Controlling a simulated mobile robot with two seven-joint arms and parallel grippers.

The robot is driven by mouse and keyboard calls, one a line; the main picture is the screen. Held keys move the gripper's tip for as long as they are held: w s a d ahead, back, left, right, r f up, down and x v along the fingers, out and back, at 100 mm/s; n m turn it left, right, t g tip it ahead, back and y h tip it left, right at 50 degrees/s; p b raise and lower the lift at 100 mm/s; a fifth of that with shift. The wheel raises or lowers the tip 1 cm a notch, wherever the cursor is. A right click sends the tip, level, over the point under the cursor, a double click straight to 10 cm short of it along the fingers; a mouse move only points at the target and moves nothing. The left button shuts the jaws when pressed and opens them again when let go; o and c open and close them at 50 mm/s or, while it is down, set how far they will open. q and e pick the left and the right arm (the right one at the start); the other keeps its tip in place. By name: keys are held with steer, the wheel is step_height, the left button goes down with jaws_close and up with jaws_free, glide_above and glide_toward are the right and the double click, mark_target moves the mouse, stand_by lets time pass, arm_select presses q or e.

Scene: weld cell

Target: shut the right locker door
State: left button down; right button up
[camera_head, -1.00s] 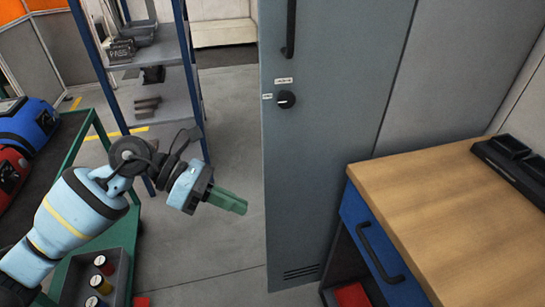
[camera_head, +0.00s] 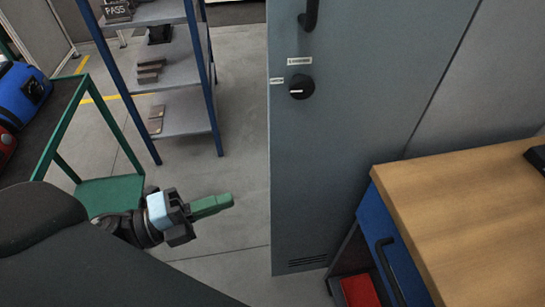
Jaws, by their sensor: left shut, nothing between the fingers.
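A grey-blue locker door (camera_head: 350,170) stands upright right of centre, with a black handle (camera_head: 310,15) near the top and a round black knob (camera_head: 301,87) with small labels beside it. Its left edge is free against the floor behind. I cannot tell how far it stands from its frame. My left gripper (camera_head: 226,201) has green fingers, which are shut and empty. It points right at the door's lower left edge, with a visible gap between. My dark arm link covers the lower left. My right gripper is not in view.
A wooden-topped workbench (camera_head: 470,200) with a blue drawer (camera_head: 385,250) stands at the right, close to the door. A red box (camera_head: 360,290) lies beneath. A blue-framed shelf rack (camera_head: 185,118) and a green cart (camera_head: 110,190) stand left. Floor is clear between rack and door.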

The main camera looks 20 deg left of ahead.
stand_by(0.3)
arm_select(q)
steer(key=w+d+p, duration=0.2)
steer(key=w+d, duration=0.2)
steer(key=w, duration=0.6)
steer(key=shift+w+d+p, duration=0.2)
steer(key=shift+d+p, duration=0.15)
stand_by(0.5)
